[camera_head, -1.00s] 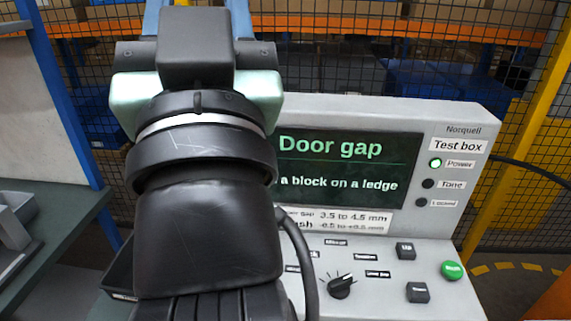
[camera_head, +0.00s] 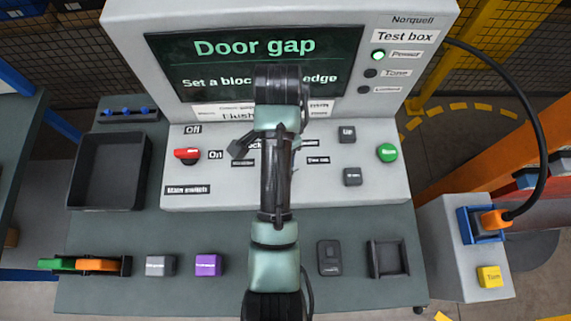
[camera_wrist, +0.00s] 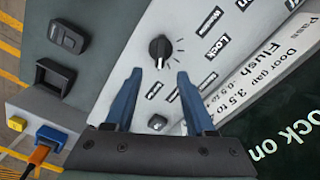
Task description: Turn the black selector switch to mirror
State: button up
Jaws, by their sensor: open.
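The black selector switch (camera_wrist: 160,50) shows in the wrist view as a round knob with a pale mark on the grey panel. Small printed labels stand around it; most are too small to read, so I cannot tell which one it points at. My gripper (camera_wrist: 158,73) is open and empty, its two blue fingers spread on either side of the picture's middle. The knob appears beyond the fingertips, between their lines, and does not look touched. In the head view my arm covers the switch.
The test box screen (camera_head: 340,65) rises behind the panel. A black tray (camera_head: 108,172) stands left. A cable runs to an orange plug (camera_head: 494,219) at right.

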notch_tip(320, 180, down, 11)
jog(key=shift+p, duration=0.75)
grip_shut()
